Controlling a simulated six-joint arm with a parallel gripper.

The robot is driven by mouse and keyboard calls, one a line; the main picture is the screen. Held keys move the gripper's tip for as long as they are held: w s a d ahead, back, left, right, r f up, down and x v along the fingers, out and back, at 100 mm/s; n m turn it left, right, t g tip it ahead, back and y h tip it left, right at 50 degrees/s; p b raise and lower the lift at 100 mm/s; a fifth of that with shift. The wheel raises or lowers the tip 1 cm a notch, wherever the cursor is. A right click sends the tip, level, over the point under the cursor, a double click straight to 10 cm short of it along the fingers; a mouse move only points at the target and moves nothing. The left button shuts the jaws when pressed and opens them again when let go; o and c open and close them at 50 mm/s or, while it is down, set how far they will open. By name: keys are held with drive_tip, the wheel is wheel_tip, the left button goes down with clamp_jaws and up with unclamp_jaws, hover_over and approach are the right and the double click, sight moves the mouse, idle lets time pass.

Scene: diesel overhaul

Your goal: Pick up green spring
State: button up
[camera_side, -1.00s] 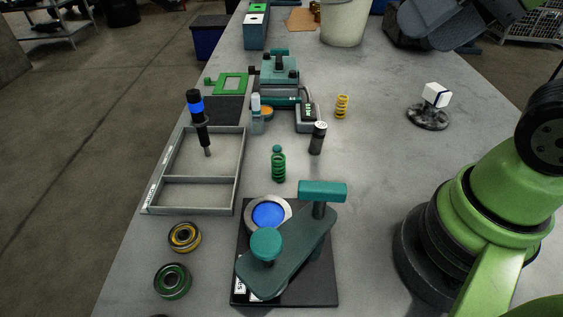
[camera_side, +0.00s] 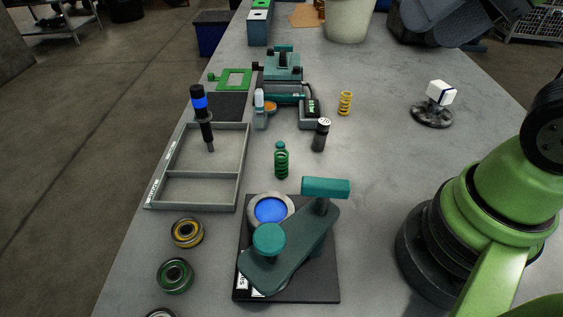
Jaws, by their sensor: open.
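The green spring (camera_side: 281,162) stands upright on the grey table, with a small teal cap at its top. It is a little left of the table's middle, behind the teal clamp fixture (camera_side: 290,245) and right of the grey tray (camera_side: 240,185). Nothing touches it. My gripper cannot be made out in this view; only my green arm shows at the right.
A dark cylinder (camera_side: 320,136) stands close behind the spring, to its right. A yellow spring (camera_side: 345,103) is farther back. Bearings (camera_side: 187,232) lie at the front left.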

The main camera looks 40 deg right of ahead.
drive_tip(key=w+f+m+g, duration=0.2)
drive_tip(key=w+m+g, duration=0.1)
drive_tip(key=w+m, duration=0.45)
drive_tip(key=m+g+h, duration=0.2)
drive_tip(key=m+g, duration=0.1)
drive_tip(key=m, duration=0.9)
hover_over(281, 153)
drive_tip(key=d, duration=0.1)
wheel_tip(281, 153, down, 15)
drive_tip(key=f+m, duration=0.1)
drive_tip(key=f, duration=0.2)
drive_tip(key=f+m+g, duration=0.1)
drive_tip(key=f, duration=0.3)
drive_tip(key=shift+a+f+m, duration=0.2)
drive_tip(key=shift+f+m, duration=0.05)
drive_tip(key=shift+m, duration=0.1)
drive_tip(key=shift+a+f, duration=0.15)
drive_tip(key=shift+f, duration=1.35)
drive_tip(key=shift+a+f, duration=0.1)
drive_tip(key=shift+f, duration=1.4)
drive_tip(key=c, duration=1)
